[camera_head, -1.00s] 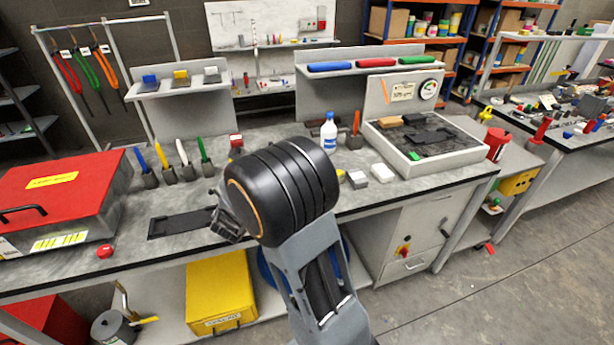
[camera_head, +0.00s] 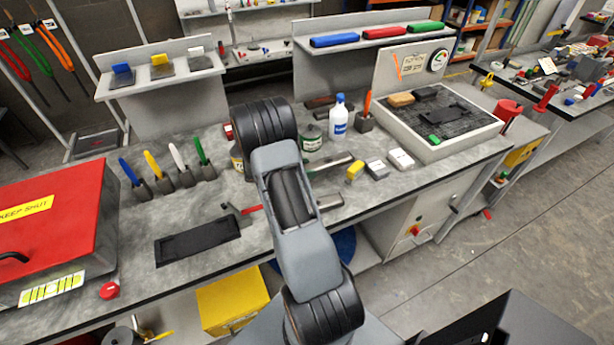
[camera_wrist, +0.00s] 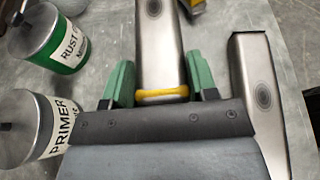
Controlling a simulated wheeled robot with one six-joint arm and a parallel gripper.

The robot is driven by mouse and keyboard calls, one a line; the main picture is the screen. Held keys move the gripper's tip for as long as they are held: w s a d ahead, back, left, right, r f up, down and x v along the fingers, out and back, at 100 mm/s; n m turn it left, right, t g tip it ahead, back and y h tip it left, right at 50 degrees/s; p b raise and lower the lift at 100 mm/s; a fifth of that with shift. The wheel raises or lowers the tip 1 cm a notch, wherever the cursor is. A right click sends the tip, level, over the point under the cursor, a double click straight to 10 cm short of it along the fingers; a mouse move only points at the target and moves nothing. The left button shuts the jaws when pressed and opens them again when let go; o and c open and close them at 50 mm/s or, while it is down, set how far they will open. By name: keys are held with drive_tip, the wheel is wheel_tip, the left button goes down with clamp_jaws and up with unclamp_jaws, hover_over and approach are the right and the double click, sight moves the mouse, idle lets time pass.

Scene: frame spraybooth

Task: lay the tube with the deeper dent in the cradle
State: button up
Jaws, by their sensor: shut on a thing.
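In the wrist view my gripper (camera_wrist: 157,84) has its green fingers on both sides of a grey metal tube (camera_wrist: 164,52), at its yellow-banded near end. This tube has a dark oval dent near the top edge of the view. A second grey tube (camera_wrist: 258,75) lies apart to the right, also with an oval dent. I cannot tell which dent is deeper. In the head view the held tube (camera_head: 330,164) and the other tube (camera_head: 330,202) show right of my arm, which hides my gripper. Whether the held tube is lifted is unclear. I cannot identify the cradle for sure.
Paint cans (camera_wrist: 55,42) and (camera_wrist: 40,122) stand close left of the held tube. A dark mat (camera_head: 197,238) and a red box (camera_head: 60,225) are left.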

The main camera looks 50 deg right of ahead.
drive_tip(key=shift+f+p, duration=0.35)
drive_tip(key=shift+f, duration=1.95)
drive_tip(key=shift+f, duration=0.15)
drive_tip(key=o, duration=0.6)
drive_tip(key=shift+f, duration=0.1)
drive_tip(key=shift+c, duration=0.2)
drive_tip(key=o, duration=0.5)
drive_tip(key=shift+c, duration=0.2)
